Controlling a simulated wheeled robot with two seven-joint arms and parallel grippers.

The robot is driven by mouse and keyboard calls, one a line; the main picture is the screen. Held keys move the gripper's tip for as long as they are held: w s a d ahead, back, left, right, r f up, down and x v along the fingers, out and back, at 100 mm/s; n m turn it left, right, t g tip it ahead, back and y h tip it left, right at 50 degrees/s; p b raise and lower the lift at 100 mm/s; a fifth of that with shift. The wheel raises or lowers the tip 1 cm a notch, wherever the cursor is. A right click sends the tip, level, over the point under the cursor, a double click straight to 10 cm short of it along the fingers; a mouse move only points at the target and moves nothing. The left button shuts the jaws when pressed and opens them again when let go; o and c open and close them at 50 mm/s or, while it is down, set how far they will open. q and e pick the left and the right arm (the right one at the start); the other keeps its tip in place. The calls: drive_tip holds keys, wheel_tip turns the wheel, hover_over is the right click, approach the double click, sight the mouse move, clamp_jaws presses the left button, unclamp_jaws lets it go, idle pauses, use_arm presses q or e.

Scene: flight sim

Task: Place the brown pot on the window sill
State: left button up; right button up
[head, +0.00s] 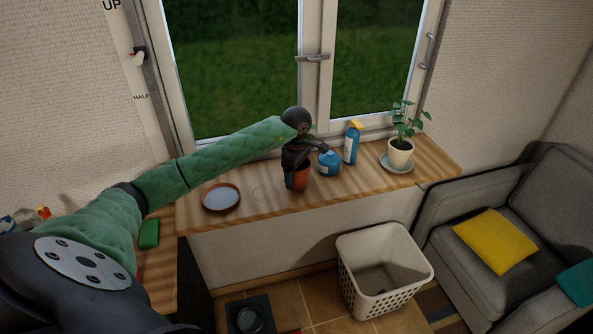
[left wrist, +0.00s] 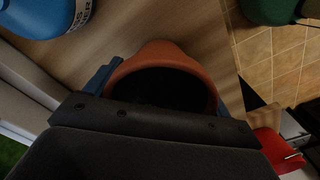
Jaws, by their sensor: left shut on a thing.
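The brown pot (head: 302,178) is a terracotta-coloured pot on or just above the wooden window sill (head: 250,199), near its middle. I cannot tell whether its base touches the wood. My left gripper (head: 297,178) reaches it from above and is shut on it. In the left wrist view the pot's round rim (left wrist: 162,52) shows between the blue fingers of the gripper (left wrist: 172,85), and its inside is dark. The gripper body hides part of the pot. My right gripper is not in view.
Right of the pot stand a round blue bottle (head: 328,163), a blue spray bottle (head: 351,145) and a potted plant (head: 401,150) on a saucer. A brown dish (head: 221,197) lies left on the sill. A white basket (head: 385,272) stands on the floor below.

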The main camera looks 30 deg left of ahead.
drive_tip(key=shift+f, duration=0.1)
use_arm(q)
drive_tip(key=shift+f, duration=0.1)
drive_tip(key=o, duration=1.3)
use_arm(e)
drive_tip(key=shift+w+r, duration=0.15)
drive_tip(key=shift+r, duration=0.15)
use_arm(q)
wheel_tip(320, 180, up, 12)
drive_tip(key=b, duration=0.5)
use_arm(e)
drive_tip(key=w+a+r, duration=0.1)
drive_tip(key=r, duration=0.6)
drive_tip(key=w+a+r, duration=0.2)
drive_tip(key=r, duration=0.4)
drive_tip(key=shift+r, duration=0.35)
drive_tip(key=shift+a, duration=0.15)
